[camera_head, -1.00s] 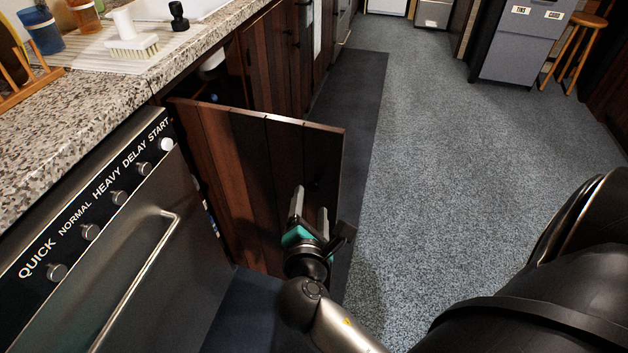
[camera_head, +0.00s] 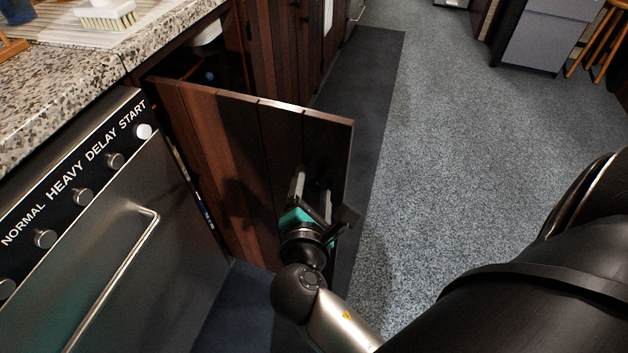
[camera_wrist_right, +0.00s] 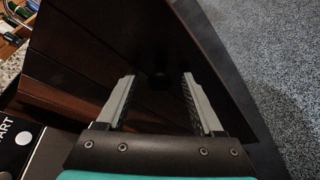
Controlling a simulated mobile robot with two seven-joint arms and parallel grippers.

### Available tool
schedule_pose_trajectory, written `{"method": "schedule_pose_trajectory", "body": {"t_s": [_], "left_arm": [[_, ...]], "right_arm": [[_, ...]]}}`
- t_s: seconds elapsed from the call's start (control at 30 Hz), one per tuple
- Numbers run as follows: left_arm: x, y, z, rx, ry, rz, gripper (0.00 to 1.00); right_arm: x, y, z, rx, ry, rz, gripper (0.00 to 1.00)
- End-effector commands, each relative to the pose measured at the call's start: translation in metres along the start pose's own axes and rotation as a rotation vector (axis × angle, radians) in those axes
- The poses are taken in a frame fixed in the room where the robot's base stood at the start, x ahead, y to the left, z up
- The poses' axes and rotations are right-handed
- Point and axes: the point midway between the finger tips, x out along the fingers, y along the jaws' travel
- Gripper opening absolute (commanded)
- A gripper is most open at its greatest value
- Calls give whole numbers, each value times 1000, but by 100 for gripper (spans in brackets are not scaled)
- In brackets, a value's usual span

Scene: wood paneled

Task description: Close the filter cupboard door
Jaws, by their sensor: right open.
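The filter cupboard door (camera_head: 232,150), made of dark reddish wood planks, stands open under the counter, swung out toward the dishwasher side. In the right wrist view the door (camera_wrist_right: 75,62) fills the left and middle. Whether the fingertips touch the door is unclear. My left gripper is out of view.
A steel dishwasher (camera_head: 120,240) with a bar handle stands left of the door. The speckled counter (camera_head: 70,80) is above it, with a brush (camera_head: 108,14) on a mat. Grey carpet (camera_head: 460,170) on the right is clear.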

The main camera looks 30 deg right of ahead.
Motion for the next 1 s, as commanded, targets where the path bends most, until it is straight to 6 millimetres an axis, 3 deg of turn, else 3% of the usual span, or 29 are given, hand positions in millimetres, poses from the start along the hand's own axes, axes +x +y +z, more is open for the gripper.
{"method": "schedule_pose_trajectory", "body": {"t_s": [0.33,0.9,1.0], "left_arm": [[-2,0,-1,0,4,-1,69],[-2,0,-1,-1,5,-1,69],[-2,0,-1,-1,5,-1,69]], "right_arm": [[-1,0,0,0,0,-1,69],[0,0,0,0,0,-1,4],[0,0,0,0,0,-1,0]]}}
